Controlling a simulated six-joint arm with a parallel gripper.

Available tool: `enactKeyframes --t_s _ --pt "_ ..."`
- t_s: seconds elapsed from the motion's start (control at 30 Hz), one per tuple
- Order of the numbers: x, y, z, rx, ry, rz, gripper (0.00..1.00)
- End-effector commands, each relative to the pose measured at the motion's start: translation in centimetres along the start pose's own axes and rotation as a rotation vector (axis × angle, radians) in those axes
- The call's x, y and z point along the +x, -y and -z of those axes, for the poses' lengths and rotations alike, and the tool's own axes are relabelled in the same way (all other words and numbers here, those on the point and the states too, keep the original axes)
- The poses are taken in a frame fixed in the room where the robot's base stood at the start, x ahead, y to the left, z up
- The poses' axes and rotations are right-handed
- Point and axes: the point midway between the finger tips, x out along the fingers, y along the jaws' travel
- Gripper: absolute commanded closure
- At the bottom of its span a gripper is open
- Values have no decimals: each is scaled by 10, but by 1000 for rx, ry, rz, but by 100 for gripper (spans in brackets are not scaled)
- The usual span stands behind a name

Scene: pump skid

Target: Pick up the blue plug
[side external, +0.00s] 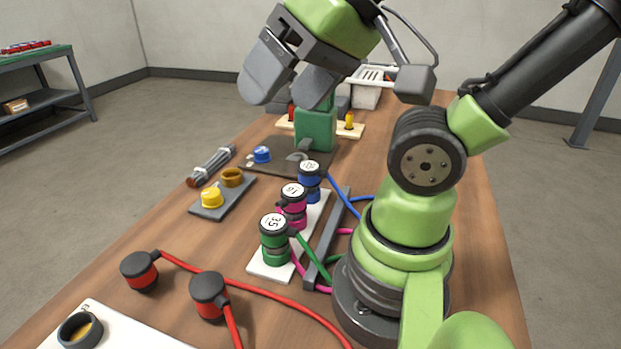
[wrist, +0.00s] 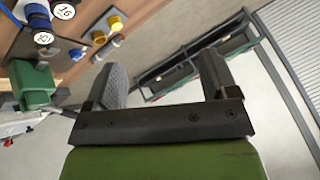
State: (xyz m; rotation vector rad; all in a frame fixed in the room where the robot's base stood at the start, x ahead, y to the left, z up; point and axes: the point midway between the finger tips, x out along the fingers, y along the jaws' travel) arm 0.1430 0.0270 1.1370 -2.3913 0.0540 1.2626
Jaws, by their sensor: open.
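The blue plug (side external: 309,180) has a dark, round labelled top and a blue cable. It stands upright at the far end of a white plate (side external: 269,269), behind a magenta plug (side external: 292,205) and a green plug (side external: 274,240). In the wrist view the blue plug (wrist: 41,29) is at the upper left, left of the fingers. My gripper (side external: 287,93) is open and empty, raised well above the bench and apart from the plug. It also shows in the wrist view (wrist: 163,68), with a gap between its fingers.
A blue cap (side external: 261,154) sits on a dark plate beside a green block (side external: 315,128). A yellow cap (side external: 212,197) stands on a grey plate at the left. Two red plugs (side external: 140,270) with red cables lie in front. A grey bar (side external: 326,240) runs beside the plug row.

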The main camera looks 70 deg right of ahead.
Motion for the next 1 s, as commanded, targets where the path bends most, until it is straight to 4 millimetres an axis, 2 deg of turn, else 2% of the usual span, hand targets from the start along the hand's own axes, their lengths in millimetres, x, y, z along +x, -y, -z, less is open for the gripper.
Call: enactKeyframes --t_s 0.4,0.57,0.67,0.77,0.9,1.0 --pt "0 0 1 -2 1 -4 20" --pt "12 -11 17 -47 32 -75 20" --pt "27 -30 37 -114 86 -159 20" --pt "46 -60 56 -194 167 -236 20" --pt "74 -112 73 -304 304 -299 20" --pt "92 -154 75 -375 408 -307 20"
